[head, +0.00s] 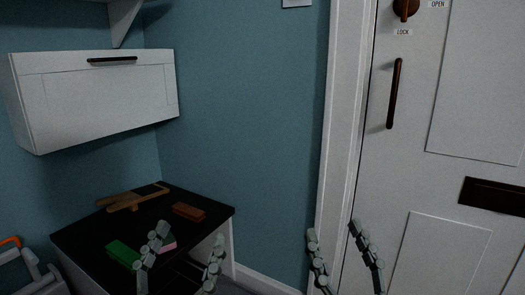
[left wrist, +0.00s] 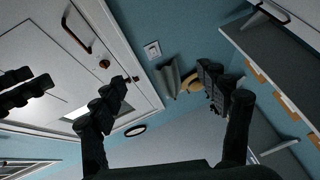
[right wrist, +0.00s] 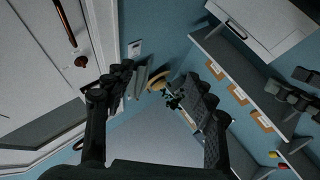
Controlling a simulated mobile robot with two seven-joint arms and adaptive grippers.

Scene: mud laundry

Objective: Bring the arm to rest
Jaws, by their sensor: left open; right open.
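My left gripper (head: 190,233) is open and empty. In the head view its two fingers point upward in front of the dark-topped bench at the lower left. The same gripper shows in the left wrist view (left wrist: 161,75) with its fingers apart and nothing between them. My right gripper (head: 333,229) is open and empty, its fingers pointing up in front of the white door frame and door at the lower right. It also shows in the right wrist view (right wrist: 168,70) with its fingers spread. The lower parts of both arms are out of the head view.
A black-topped bench (head: 75,238) bears a green block (head: 122,253), a brown block (head: 188,211), a pink item and a wooden piece (head: 133,198). A white cabinet (head: 95,95) hangs above. The white door (head: 420,185) with dark handle (head: 394,93) is shut at right.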

